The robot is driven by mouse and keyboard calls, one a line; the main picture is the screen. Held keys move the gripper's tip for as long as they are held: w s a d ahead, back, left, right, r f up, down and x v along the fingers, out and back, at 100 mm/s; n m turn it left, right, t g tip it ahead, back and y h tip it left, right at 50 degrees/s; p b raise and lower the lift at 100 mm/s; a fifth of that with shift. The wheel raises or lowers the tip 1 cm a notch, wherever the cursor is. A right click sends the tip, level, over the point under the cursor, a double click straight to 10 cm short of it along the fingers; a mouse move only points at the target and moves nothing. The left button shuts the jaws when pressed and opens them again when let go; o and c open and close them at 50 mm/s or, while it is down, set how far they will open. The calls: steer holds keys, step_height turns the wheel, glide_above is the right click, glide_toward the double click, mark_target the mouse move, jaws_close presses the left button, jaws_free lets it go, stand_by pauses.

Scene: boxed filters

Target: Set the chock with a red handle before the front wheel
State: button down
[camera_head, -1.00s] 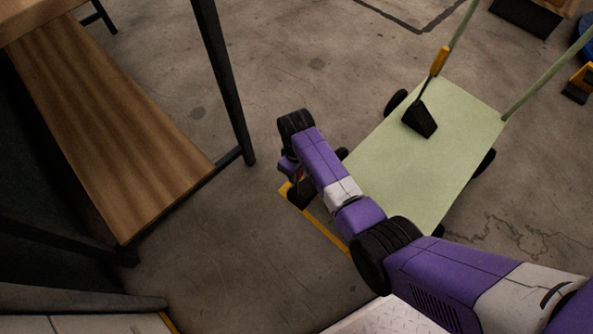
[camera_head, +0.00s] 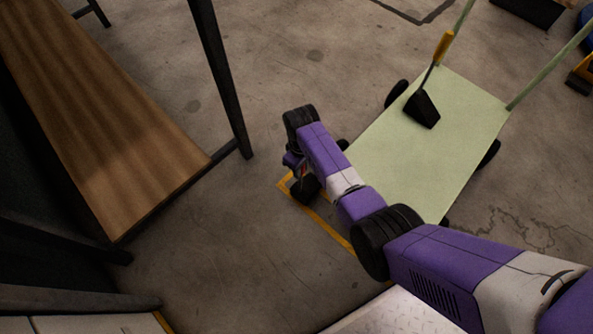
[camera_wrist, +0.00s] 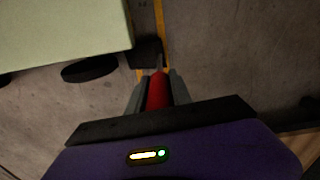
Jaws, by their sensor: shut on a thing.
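The chock (camera_head: 306,188) is a black block with a red handle (camera_wrist: 157,90). My gripper (camera_head: 299,167) is shut on that handle, with its grey fingers on both sides of the red grip in the wrist view. The black block (camera_wrist: 147,50) lies beyond the fingertips, beside the cart's corner. The pale green flat cart (camera_head: 420,155) stands to the right of my gripper in the head view. A black front wheel (camera_wrist: 90,68) shows under its deck edge in the wrist view; my arm mostly hides that end in the head view. I cannot tell whether the block touches the floor.
A black chock-like block with a yellow handle (camera_head: 422,108) rests on the cart deck. A yellow floor line (camera_head: 328,232) runs beside the cart's near end. A wooden bench (camera_head: 95,120) with a dark post (camera_head: 222,80) stands left. Concrete floor between bench and cart is clear.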

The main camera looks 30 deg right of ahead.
steer(key=shift+w+d+b, duration=0.15)
steer(key=shift+w+d, duration=0.1)
steer(key=shift+d, duration=0.4)
steer(key=shift+w+d+b, duration=0.1)
steer(key=shift+w+d, duration=0.15)
steer(key=shift+d, duration=0.4)
steer(key=shift+w+d+b, duration=0.15)
steer(key=shift+w+d, duration=0.1)
steer(key=shift+d, duration=0.4)
steer(key=c, duration=1.1)
jaws_free()
step_height(320, 180, up, 8)
steer(key=p, duration=0.4)
steer(key=shift+f, duration=0.1)
steer(key=shift+s, duration=0.1)
